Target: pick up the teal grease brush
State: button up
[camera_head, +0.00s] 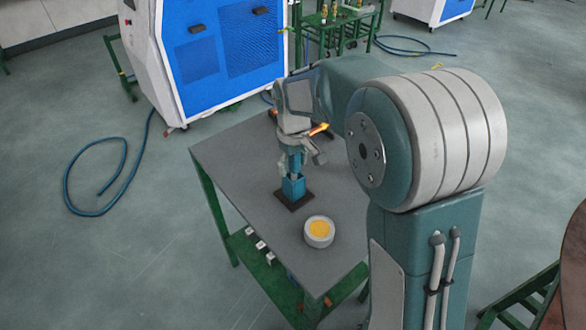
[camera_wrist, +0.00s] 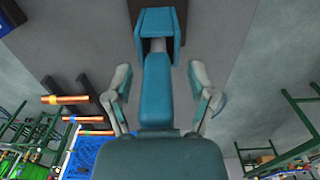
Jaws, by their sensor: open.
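The teal grease brush (camera_head: 294,163) stands upright in a blue-teal holder (camera_head: 293,187) on a dark square base on the grey table. In the wrist view its handle (camera_wrist: 156,88) runs from the box-shaped holder (camera_wrist: 160,22) toward my palm. My gripper (camera_head: 299,160) is above the holder, pointing down. In the wrist view my gripper (camera_wrist: 159,82) is open, with one finger on each side of the handle and a visible gap at both sides. The brush's lower end is hidden inside the holder.
A round white tin (camera_head: 319,232) with yellow contents stands on the table (camera_head: 240,160), nearer the front edge. Copper-coloured rods (camera_wrist: 65,99) show at left in the wrist view. A blue and white machine (camera_head: 215,50) stands behind the table, with a blue hose (camera_head: 110,190) on the floor.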

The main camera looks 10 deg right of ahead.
jog(key=c, duration=0.7)
grip_shut()
jog(key=shift+d, duration=0.2)
notch_tip(320, 180, up, 10)
jog(key=shift+a+r, duration=0.1)
jog(key=shift+a, duration=0.05)
